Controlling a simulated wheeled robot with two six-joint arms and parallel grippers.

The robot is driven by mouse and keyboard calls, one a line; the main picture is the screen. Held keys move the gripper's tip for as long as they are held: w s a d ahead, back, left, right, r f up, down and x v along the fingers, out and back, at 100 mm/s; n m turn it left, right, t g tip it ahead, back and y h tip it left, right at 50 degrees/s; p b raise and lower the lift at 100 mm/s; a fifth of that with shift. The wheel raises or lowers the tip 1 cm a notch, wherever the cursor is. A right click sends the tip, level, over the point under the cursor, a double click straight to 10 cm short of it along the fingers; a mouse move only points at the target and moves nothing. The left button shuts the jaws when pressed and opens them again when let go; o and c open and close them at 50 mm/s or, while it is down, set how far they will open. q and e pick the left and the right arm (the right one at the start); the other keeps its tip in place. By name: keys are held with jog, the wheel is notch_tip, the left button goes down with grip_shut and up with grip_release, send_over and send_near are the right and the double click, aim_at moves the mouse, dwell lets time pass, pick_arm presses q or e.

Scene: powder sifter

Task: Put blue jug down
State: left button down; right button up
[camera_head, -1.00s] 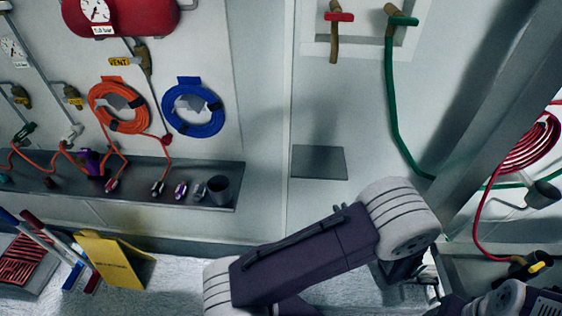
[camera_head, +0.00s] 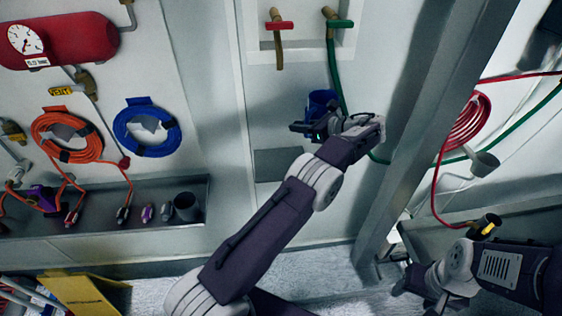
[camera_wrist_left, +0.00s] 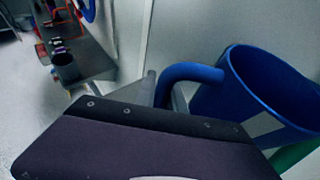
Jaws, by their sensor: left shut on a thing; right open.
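The blue jug (camera_head: 321,98) is in the head view, in front of the wall and a little above a small grey shelf (camera_head: 277,165). My left gripper (camera_head: 318,124) is shut on the jug. In the left wrist view the jug (camera_wrist_left: 268,92) is large at the right, with its open rim tilted in the picture and its curved handle (camera_wrist_left: 190,72) toward my wrist.
A green hose (camera_head: 335,75) hangs behind the jug below a tap with a green handle (camera_head: 341,23). A grey post (camera_head: 420,130) stands to the right. A dark cup (camera_head: 187,206) stands on the long shelf at left. The small grey shelf looks bare.

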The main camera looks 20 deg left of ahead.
pick_arm(q)
jog(key=s+a+f+p, duration=0.1)
jog(key=s+a+f, duration=0.1)
jog(key=a+f, duration=0.1)
jog(key=s+a+f+p, duration=0.1)
jog(key=s+a+f, duration=0.1)
jog(key=a+f, duration=0.1)
jog(key=s+a+f+p, duration=0.1)
jog(key=s+a+f, duration=0.1)
jog(key=a+f, duration=0.2)
jog(key=shift+s+a, duration=0.15)
jog(key=shift+s, duration=0.1)
jog(key=shift+f, duration=0.45)
jog(key=c, duration=1.4)
grip_release()
